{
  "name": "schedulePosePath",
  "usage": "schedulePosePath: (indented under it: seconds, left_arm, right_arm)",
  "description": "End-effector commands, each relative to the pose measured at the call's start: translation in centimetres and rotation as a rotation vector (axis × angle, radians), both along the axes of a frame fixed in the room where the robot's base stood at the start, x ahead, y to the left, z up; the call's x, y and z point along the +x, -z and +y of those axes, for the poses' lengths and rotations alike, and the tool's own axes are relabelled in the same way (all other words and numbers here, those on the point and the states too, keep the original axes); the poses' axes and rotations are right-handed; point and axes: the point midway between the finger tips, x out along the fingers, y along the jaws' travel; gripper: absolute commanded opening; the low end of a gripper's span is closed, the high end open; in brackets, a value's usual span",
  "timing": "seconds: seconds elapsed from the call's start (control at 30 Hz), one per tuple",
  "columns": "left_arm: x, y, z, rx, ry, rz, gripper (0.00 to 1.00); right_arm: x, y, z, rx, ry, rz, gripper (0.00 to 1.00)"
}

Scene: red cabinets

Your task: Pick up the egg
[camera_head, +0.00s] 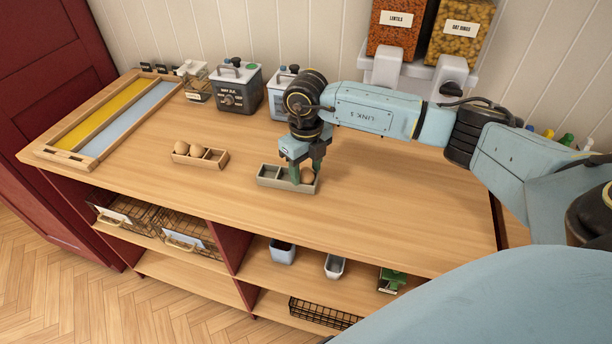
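An egg (307,175) lies in the right end of a small grey compartment tray (272,183) on the wooden counter. My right gripper (305,180) points down over this tray, its green fingers low at the right part, close beside the egg. A finger partly covers the egg, and I cannot tell whether the fingers touch it or how far apart they are. Brown eggs (189,150) also sit in a wooden tray (216,161) to the left. Its right compartment looks empty. My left gripper is not in view.
A wooden frame with yellow and blue panels (116,111) lies at the counter's left end. A dark grey canister (237,90) and other containers stand along the wall. Lentil and oat dispensers (396,28) hang at upper right. The counter's front middle is clear.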

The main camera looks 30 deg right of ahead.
Motion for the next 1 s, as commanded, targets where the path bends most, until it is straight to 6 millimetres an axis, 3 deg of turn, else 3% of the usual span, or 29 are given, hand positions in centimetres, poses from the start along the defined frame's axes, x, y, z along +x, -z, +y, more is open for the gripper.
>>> schedulePosePath:
  seconds: [0.03,0.17,0.53,1.0]
  left_arm:
    - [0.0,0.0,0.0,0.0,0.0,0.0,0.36]
    - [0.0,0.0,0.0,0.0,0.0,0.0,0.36]
    - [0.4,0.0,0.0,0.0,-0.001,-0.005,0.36]
    - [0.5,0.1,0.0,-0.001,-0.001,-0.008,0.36]
  right_arm:
    - [0.0,0.0,0.0,0.0,0.0,0.0,0.43]
    - [0.0,0.0,0.0,0.0,0.0,0.0,0.27]
    - [0.1,-0.6,0.0,0.001,0.0,-0.003,0.27]
    - [0.1,-8.9,0.0,0.001,-0.004,-0.004,0.27]
